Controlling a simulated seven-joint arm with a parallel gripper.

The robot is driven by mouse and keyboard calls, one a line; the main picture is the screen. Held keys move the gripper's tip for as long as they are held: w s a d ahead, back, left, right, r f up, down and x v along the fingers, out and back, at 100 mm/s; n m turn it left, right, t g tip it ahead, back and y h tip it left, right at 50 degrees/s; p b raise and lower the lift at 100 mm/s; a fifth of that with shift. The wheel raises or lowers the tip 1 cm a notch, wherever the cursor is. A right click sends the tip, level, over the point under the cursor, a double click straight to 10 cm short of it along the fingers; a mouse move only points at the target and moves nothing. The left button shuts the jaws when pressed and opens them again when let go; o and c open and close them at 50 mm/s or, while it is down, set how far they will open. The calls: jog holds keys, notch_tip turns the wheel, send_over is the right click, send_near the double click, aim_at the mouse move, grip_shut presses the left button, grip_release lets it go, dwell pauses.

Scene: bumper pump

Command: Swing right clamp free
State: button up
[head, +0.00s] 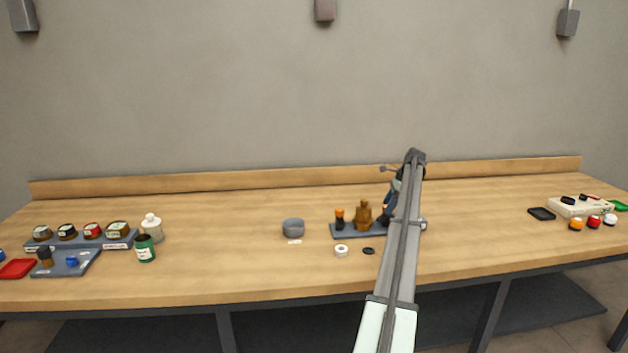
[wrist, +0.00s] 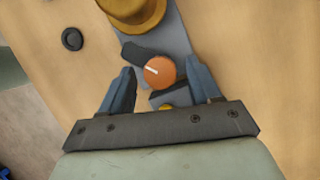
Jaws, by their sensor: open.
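The right clamp shows in the wrist view as an orange knob (wrist: 159,71) with a white line, beside a dark clamp arm (wrist: 140,54). In the head view my arm mostly hides this clamp. My gripper (wrist: 160,67) is open, with one blue-grey finger on each side of the orange knob; I cannot tell whether either touches it. In the head view my gripper (head: 390,206) is over the right end of the dark base plate (head: 350,234). The brown pump body (head: 363,217) stands upright on the plate; its brass-coloured round part (wrist: 135,10) tops the wrist view. The left clamp (head: 339,219) has an orange top.
A white ring (head: 341,250) and a black disc (head: 368,251) lie in front of the plate. A grey round container (head: 293,228) stands to its left. Jars, a bottle and trays are at far left; a pale box (head: 580,206) and coloured balls are at far right.

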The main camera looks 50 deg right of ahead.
jog(key=v, duration=1.4)
jog(key=w+a+f, duration=0.1)
jog(key=w+a, duration=0.4)
jog(key=w, duration=0.5)
jog(key=w+a+f+n+h, duration=0.1)
jog(key=w+a, duration=0.4)
jog(key=w, duration=0.6)
jog(key=w+a+f+n, duration=0.1)
jog(key=w+a+f, duration=0.1)
jog(key=w+a, duration=0.4)
jog(key=w, duration=0.4)
jog(key=shift+w+f+t+h, duration=0.25)
jog(key=shift+f+t+h, duration=0.15)
jog(key=shift+a, duration=0.1)
jog(key=s+d+r+n+g, duration=0.2)
jog(key=s+d, duration=0.2)
jog(key=s, duration=0.5)
jog(key=s+d+r+n+g, duration=0.1)
jog(key=s+d+n, duration=0.1)
jog(key=s+d, duration=0.45)
jog(key=s+d+r+n+g, duration=0.1)
jog(key=s+d+r+g, duration=0.15)
jog(key=s, duration=0.85)
jog(key=shift+t+h, duration=0.3)
jog(key=shift+t, duration=0.05)
notch_tip(320, 180, down, 14)
jog(key=shift+w+f, duration=0.1)
jog(key=shift+w, duration=0.1)
jog(key=shift+c, duration=0.2)
